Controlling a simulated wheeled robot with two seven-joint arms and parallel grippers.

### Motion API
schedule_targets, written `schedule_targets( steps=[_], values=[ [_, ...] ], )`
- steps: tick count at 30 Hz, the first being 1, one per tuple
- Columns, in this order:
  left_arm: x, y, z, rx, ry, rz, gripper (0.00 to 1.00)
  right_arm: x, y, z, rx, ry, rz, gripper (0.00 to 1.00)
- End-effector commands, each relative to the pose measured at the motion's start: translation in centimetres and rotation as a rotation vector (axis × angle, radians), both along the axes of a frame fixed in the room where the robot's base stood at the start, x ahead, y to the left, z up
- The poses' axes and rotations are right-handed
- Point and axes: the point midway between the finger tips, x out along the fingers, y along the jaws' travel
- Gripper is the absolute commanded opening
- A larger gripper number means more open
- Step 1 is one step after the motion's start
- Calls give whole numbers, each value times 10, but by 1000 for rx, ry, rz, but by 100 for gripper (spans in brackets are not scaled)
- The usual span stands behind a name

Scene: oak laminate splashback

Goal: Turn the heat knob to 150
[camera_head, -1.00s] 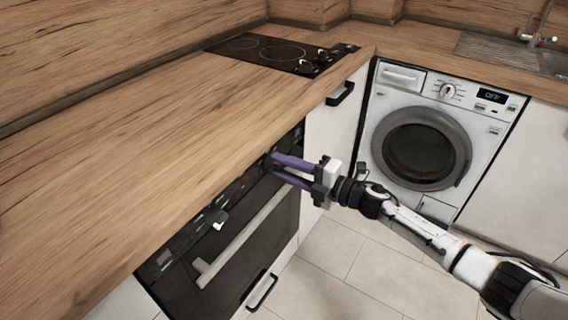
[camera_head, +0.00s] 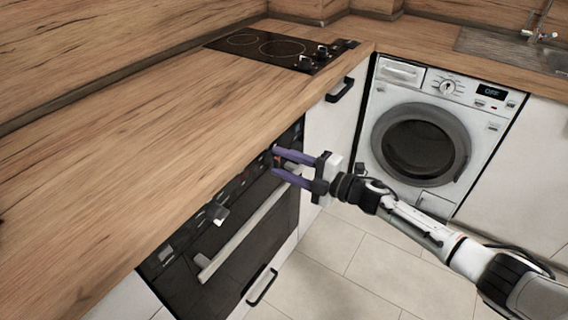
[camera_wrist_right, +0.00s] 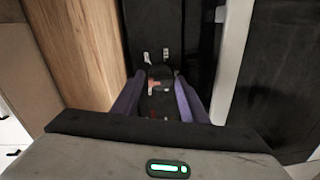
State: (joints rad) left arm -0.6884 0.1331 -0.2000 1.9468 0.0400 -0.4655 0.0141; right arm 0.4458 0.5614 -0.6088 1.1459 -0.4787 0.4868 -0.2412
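The built-in oven (camera_head: 235,240) has a dark front with a control panel under the counter edge. One light-coloured knob (camera_head: 217,211) sticks out on the left part of the panel. My right gripper (camera_head: 276,160) is at the right end of the panel, its two purple fingers apart. In the right wrist view, a dark rounded knob-like part (camera_wrist_right: 158,76) with small reddish marks lies between the fingers (camera_wrist_right: 158,90). I cannot tell whether the fingers touch it. The heat scale and its numbers are not readable. My left gripper is out of view.
The oak counter (camera_head: 150,140) overhangs the panel closely. The oven's handle bar (camera_head: 240,240) runs below the panel. A black hob (camera_head: 280,50) is set in the counter, and a washing machine (camera_head: 425,145) stands at the right. The tiled floor (camera_head: 370,270) is clear.

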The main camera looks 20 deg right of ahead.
Motion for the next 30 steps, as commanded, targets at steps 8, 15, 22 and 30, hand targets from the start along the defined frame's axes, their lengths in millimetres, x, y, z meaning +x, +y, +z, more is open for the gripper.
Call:
schedule_targets(
  steps=[8, 15, 22, 30],
  values=[
    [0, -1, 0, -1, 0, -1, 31, 0, 0, 0, -1, -1, -1, 50],
    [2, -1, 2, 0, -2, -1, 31, -14, -12, -1, -3, 2, -1, 50],
    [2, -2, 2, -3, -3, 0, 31, -50, -40, 1, -4, 3, -1, 50],
    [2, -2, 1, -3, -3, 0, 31, -77, -63, 5, -2, 0, -1, 50]
  ],
)
